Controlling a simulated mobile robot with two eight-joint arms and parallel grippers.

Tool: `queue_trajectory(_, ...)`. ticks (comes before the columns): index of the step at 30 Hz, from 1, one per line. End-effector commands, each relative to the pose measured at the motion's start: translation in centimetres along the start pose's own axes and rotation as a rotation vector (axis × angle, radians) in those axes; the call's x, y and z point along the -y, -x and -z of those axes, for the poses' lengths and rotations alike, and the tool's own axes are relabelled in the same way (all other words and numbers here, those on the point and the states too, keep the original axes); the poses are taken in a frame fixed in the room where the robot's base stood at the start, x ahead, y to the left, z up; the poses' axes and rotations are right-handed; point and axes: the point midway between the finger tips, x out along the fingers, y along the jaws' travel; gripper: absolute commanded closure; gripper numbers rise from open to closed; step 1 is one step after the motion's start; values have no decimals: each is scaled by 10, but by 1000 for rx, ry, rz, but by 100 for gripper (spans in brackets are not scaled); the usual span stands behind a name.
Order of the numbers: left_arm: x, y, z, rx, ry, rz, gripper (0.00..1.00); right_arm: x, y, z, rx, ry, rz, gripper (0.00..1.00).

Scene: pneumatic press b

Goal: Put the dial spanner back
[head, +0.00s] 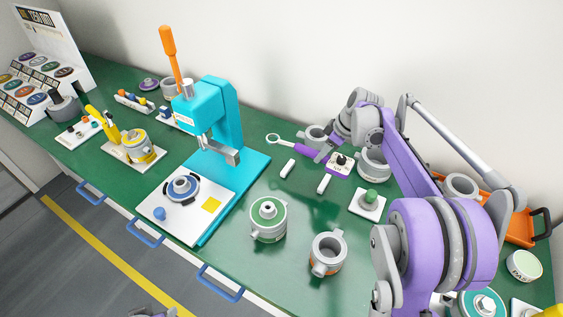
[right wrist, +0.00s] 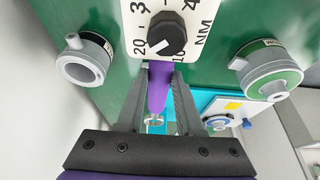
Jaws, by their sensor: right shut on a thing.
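The dial spanner (head: 308,151) has a purple handle, a pale ring at its left end and a white dial plate (head: 341,163) with a black knob at its other end. My right gripper (head: 326,154) is shut on the purple handle, close to the dial. In the right wrist view the handle (right wrist: 157,88) runs between the two fingers (right wrist: 157,100), with the numbered dial in front. My left gripper does not show clearly.
A turquoise press (head: 225,115) with an orange lever stands left of the spanner. Grey cylindrical housings (head: 373,164) stand behind and right. A green-topped housing (head: 268,218), an orange-based one (head: 327,255) and a green knob on a white plate (head: 368,203) stand in front.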

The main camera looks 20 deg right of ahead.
Motion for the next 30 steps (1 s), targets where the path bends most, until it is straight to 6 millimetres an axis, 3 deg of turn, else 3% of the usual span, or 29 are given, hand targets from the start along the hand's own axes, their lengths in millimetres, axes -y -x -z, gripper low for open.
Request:
queue_trajectory(6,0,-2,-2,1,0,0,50,0,-33,-13,0,0,0,100)
queue_trajectory(18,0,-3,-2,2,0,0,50,0,-80,-32,-1,1,0,100)
queue_trajectory(27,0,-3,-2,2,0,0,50,0,-87,-36,1,0,1,100)
queue_trajectory(28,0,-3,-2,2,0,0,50,0,-87,-36,1,1,1,59)
queue_trajectory(30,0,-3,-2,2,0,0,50,0,-87,-36,1,1,1,46)
